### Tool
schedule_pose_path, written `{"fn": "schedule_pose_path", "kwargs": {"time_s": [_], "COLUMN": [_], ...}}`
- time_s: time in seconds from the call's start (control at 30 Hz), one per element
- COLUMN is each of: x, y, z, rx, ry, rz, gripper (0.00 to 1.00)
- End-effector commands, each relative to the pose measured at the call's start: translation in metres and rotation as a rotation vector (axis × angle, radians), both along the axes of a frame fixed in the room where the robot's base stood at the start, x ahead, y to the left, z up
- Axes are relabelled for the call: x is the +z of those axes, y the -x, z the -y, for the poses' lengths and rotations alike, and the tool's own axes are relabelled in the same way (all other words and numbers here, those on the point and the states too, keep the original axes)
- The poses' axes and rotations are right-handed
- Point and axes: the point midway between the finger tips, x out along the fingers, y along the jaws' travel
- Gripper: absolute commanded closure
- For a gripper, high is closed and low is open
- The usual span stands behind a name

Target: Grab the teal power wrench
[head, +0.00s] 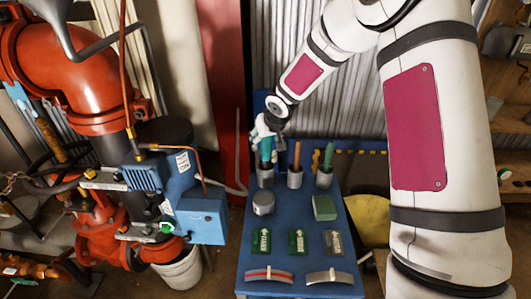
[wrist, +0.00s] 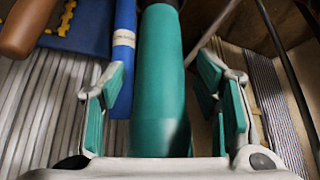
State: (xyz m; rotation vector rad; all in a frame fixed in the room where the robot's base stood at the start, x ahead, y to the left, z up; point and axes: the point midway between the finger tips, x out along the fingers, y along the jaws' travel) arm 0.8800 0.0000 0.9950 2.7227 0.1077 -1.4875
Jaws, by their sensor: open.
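A teal cylindrical handle (wrist: 160,85), which looks like the teal power wrench, stands between my two fingers in the wrist view. My gripper (head: 265,134) is open around it, with a visible gap on each side. In the head view the teal handle (head: 266,150) shows just below the fingers and stands in the left grey cup (head: 265,177) on the blue table. Its lower end is hidden in the cup, and my fingers partly cover its top.
Cups to the right hold a brown-handled tool (head: 297,154) and a green-handled tool (head: 328,156). A grey round piece (head: 263,203), a green block (head: 324,207) and several labelled plates lie on the blue table (head: 293,220). Red pipework (head: 70,60) with a blue actuator stands at left.

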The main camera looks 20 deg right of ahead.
Motion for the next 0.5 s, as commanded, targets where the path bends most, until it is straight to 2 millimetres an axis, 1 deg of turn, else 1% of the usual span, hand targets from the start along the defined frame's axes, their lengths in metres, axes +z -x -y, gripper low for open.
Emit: {"fn": "schedule_pose_path", "kwargs": {"time_s": [0.13, 0.17, 0.2, 0.27, 0.3, 0.4, 0.5], "x": [0.0004, 0.0003, 0.0003, 0.0004, 0.0004, 0.0004, 0.0003], "y": [0.0001, 0.0002, 0.0002, 0.0003, 0.0003, 0.0003, 0.0004], "z": [0.0000, 0.0000, 0.0000, 0.0001, 0.0001, 0.0001, 0.0001], "rx": [0.000, 0.000, 0.000, 0.000, 0.000, 0.000, 0.000], "ry": [0.000, 0.000, 0.000, 0.000, 0.000, 0.000, 0.000], "rz": [0.000, 0.000, 0.000, 0.000, 0.000, 0.000, 0.000], "gripper": [0.43, 0.48, 0.57, 0.70, 0.80, 1.00, 1.00]}}
